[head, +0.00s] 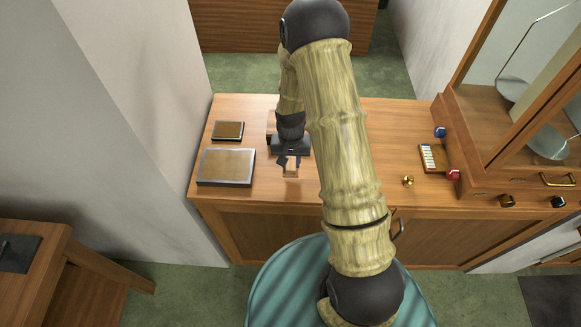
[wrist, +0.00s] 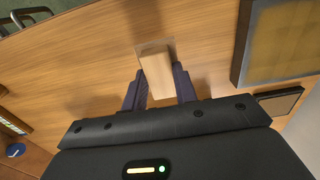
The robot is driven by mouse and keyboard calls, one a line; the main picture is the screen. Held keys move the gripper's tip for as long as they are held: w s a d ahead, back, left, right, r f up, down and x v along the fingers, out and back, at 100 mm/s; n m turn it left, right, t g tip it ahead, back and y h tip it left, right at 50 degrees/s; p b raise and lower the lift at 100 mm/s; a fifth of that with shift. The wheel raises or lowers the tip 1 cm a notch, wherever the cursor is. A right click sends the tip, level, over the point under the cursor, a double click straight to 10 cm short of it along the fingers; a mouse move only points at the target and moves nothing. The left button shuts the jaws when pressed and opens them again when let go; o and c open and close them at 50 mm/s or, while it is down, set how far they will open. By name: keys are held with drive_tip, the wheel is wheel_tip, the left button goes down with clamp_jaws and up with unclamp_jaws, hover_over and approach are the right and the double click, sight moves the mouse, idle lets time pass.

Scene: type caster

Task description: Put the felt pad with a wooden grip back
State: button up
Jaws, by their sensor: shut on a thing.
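The felt pad with a wooden grip (head: 291,169) is at my gripper, over the front left part of the wooden counter. In the wrist view its pale wooden grip (wrist: 156,76) stands between the two dark fingers. My gripper (head: 290,161) is shut on this grip, and its fingers also show in the wrist view (wrist: 158,84). A thin brownish edge shows at the far end of the grip; the felt itself is mostly hidden. I cannot tell whether the pad touches the counter.
A large dark-framed tan plate (head: 227,167) and a smaller one (head: 228,130) lie left of my gripper. To the right are a brass piece (head: 408,181), a box of white pieces (head: 430,157), a blue piece (head: 439,132), a red piece (head: 454,175) and a glazed case (head: 480,172).

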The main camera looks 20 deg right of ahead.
sight(291, 169)
drive_tip(key=shift+f, duration=0.25)
drive_tip(key=shift+f, duration=0.1)
drive_tip(key=shift+f+p, duration=0.65)
drive_tip(key=shift+f, duration=1.3)
drive_tip(key=shift+f, duration=0.15)
drive_tip(key=o, duration=1)
